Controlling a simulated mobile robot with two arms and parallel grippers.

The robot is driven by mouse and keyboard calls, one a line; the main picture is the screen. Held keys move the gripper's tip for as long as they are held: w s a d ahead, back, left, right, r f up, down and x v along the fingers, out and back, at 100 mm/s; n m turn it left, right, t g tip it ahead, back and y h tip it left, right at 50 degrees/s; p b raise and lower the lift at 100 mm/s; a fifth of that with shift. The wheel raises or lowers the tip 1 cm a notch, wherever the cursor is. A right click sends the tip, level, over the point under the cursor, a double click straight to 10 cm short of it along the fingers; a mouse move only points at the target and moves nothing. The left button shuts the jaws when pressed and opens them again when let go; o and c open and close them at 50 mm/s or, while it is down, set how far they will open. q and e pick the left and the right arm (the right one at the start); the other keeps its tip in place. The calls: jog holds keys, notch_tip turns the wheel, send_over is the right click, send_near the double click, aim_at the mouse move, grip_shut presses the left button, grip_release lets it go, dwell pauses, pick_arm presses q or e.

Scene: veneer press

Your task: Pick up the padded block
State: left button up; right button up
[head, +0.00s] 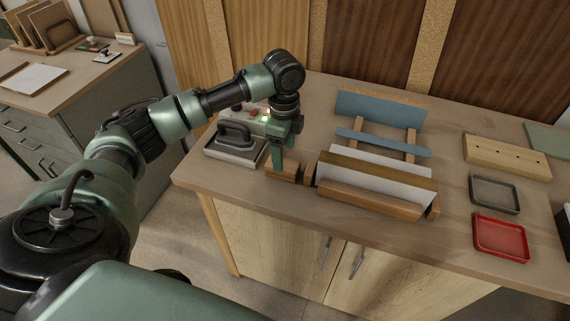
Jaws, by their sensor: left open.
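A small brown block (284,173), which I take to be the padded block, lies on the wooden bench just left of the rack. Its padding cannot be made out at this size. My left gripper (279,157) points down directly over it, with green fingers close to the block's top. The gripper is open, and I cannot tell whether the fingers touch the block. Part of the block is hidden by the fingers. My right gripper is not in view.
A metal iron (236,150) with a dark handle stands close left of my gripper. The wooden rack with white and blue panels (372,175) is close on the right. A red tray (501,238), a dark tray (495,193) and a drilled wooden block (507,157) lie farther right.

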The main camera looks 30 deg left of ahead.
pick_arm(q)
notch_tip(320, 180, down, 4)
jog(key=shift+s+a+r+p, duration=0.15)
jog(key=shift+p, duration=0.6)
jog(key=shift+f, duration=0.9)
jog(key=c, duration=1.1)
jog(key=shift+c, duration=1.2)
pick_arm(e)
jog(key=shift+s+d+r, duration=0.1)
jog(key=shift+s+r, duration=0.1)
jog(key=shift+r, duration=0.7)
pick_arm(q)
jog(key=shift+r, duration=0.1)
